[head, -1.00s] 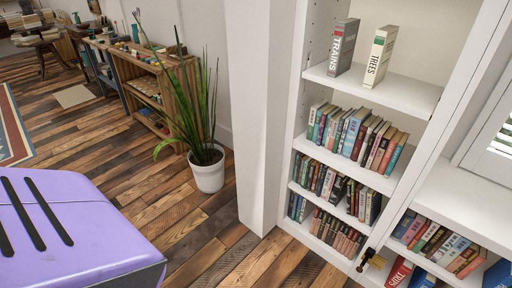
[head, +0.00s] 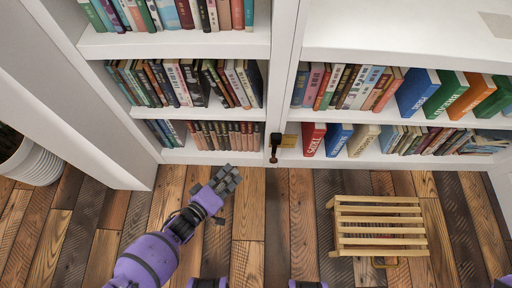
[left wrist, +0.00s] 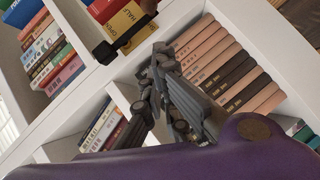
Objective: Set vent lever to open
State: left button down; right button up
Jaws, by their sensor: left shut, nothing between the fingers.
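The vent lever (head: 274,148) is a small dark handle beside a brass-coloured plate (head: 290,141), on the white upright low on the bookcase. In the left wrist view a dark lever (left wrist: 124,38) shows at the upper left, just beyond the fingers. My left gripper (head: 227,178) is shut and empty, left of the lever and a little nearer to me in the head view. In the left wrist view its fingertips (left wrist: 160,55) look close to the lever; I cannot tell whether they touch. My right gripper is not in view.
The white bookcase (head: 180,44) holds rows of books on both sides of the upright. A slatted wooden stool (head: 378,209) stands on the plank floor (head: 264,225) at right. A white plant pot (head: 34,163) is at far left.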

pick_arm(q)
jog(key=b, duration=0.4)
send_near(275, 149)
jog(key=w+a+f, duration=0.3)
jog(key=w, duration=0.1)
jog(key=d, duration=0.1)
jog(key=d+f+b, duration=0.1)
jog(key=shift+w+d, duration=0.25)
jog(key=shift+d, duration=0.05)
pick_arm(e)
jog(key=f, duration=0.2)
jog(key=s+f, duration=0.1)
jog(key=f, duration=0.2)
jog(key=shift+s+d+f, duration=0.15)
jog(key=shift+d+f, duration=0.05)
pick_arm(q)
jog(key=shift+n, duration=0.3)
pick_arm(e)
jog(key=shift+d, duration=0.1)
pick_arm(q)
jog(key=shift+d+f+b, duration=0.1)
jog(key=shift+f+b, duration=0.1)
jog(key=shift+b, duration=0.3)
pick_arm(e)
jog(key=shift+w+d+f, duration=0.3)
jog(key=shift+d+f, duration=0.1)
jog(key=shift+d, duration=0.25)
